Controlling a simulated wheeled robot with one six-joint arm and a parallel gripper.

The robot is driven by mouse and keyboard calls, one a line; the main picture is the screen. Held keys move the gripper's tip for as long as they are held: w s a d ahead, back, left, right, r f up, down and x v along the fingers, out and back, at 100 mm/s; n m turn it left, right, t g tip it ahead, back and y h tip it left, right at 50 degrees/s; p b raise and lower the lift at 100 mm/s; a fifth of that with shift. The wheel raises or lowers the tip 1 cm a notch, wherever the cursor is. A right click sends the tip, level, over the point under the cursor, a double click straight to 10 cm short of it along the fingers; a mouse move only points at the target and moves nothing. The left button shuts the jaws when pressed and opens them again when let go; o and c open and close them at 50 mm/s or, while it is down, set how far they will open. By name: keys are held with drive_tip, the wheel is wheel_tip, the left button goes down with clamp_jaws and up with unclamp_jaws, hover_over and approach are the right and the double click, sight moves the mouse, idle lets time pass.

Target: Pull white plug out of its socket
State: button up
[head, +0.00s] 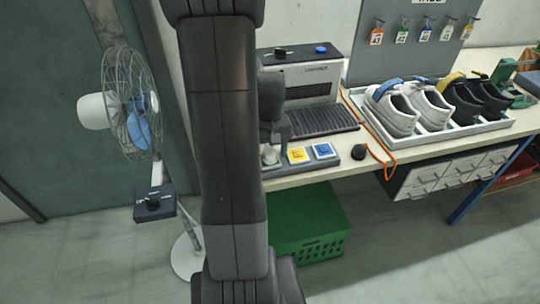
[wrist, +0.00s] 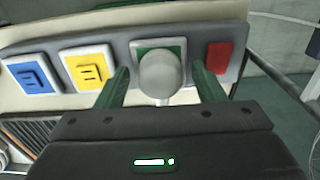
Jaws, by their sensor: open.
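The white plug (wrist: 161,74), with a rounded grey-white head, sits at a green-framed socket (wrist: 142,47) on a grey socket strip (wrist: 122,48) in the wrist view. In the head view the plug (head: 270,156) shows at the strip's left end, partly beside my arm. My gripper (wrist: 159,70) is open, its two green fingers on either side of the plug's head. Small gaps show between the fingers and the plug, so it is not gripped. The plug's pins are hidden.
A yellow socket (wrist: 88,67), a blue socket (wrist: 33,74) and a red switch (wrist: 218,56) share the strip. A black knob (head: 358,152) and orange cable (head: 378,150) lie right of it. A shoe tray (head: 440,139) stands farther right. A fan (head: 133,105) stands left.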

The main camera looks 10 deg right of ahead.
sight(270, 149)
drive_tip(key=shift+c, duration=0.4)
drive_tip(key=c, duration=1.2)
drive_tip(key=shift+r+p, duration=2.35)
drive_tip(key=shift+r, duration=0.7)
drive_tip(key=shift+c, duration=0.2)
